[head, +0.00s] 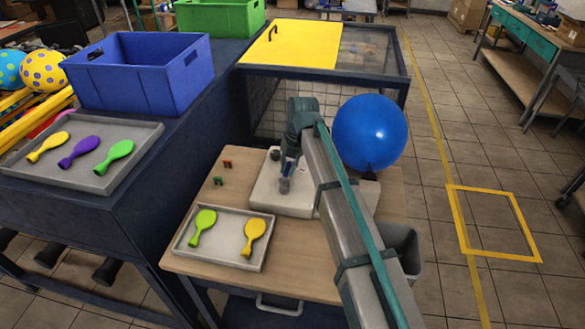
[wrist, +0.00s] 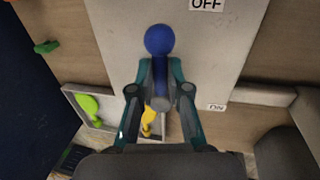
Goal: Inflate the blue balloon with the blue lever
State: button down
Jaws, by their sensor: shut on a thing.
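The blue balloon (head: 370,132) is large and round, at the right end of the white machine (head: 270,200) on the wooden table. The blue lever (wrist: 159,41) has a round knob and shows in the middle of the wrist view. My gripper (wrist: 160,72) is shut on the lever just below its knob. In the head view my gripper (head: 287,172) is over the machine, left of the balloon, and my arm hides part of the machine. In the wrist view an OFF label (wrist: 207,4) is at the top and an ON label (wrist: 216,107) is lower right.
A grey tray (head: 188,249) with a green and a yellow flat balloon is at the table's front left. A bin (head: 405,240) is at its right. Another tray (head: 20,167) with flat balloons and a blue crate (head: 150,88) stand on the dark bench. A yellow-lidded cage (head: 300,45) is behind.

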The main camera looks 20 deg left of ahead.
jog(key=c, duration=1.1)
grip_release()
jog(key=shift+c, duration=0.2)
notch_tip(320, 180, up, 12)
jog(key=d, duration=0.2)
jog(key=shift+w+d, duration=0.15)
jog(key=shift+w, duration=0.1)
jog(key=shift+f, duration=0.1)
